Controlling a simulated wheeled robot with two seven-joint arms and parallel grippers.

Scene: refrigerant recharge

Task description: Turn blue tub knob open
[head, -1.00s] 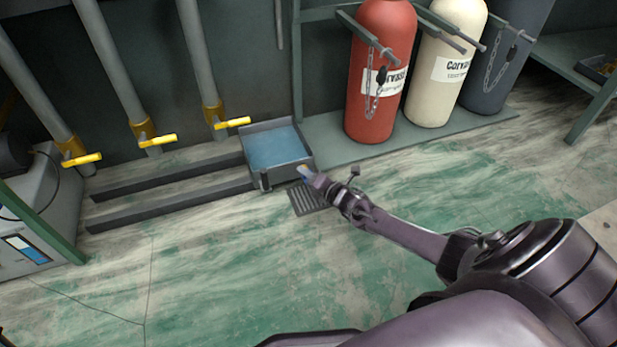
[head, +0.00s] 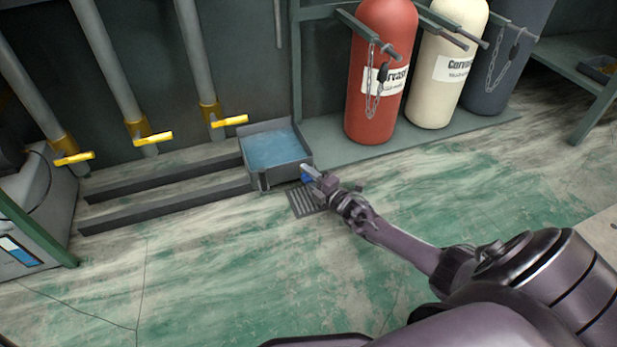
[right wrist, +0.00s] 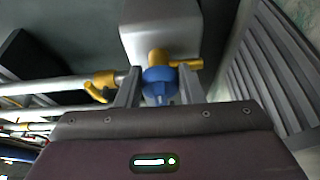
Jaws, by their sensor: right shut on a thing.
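The grey tub (head: 291,172) stands on the floor against the wall and holds blue water (head: 273,147). My right gripper (head: 307,175) is at the tub's front right corner. In the right wrist view the blue knob (right wrist: 158,76) sits on a brass-yellow valve body (right wrist: 157,56) below the pale tub wall (right wrist: 160,22). The fingers of my right gripper (right wrist: 157,88) stand on both sides of the knob and are shut on it. My left gripper is not in view.
A floor grate (head: 302,201) lies just below my right gripper. Pipes with yellow-handled valves (head: 229,121) stand left of the tub, above two dark floor rails (head: 165,207). Red (head: 380,75), cream (head: 447,65) and dark cylinders stand at right. The front floor is clear.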

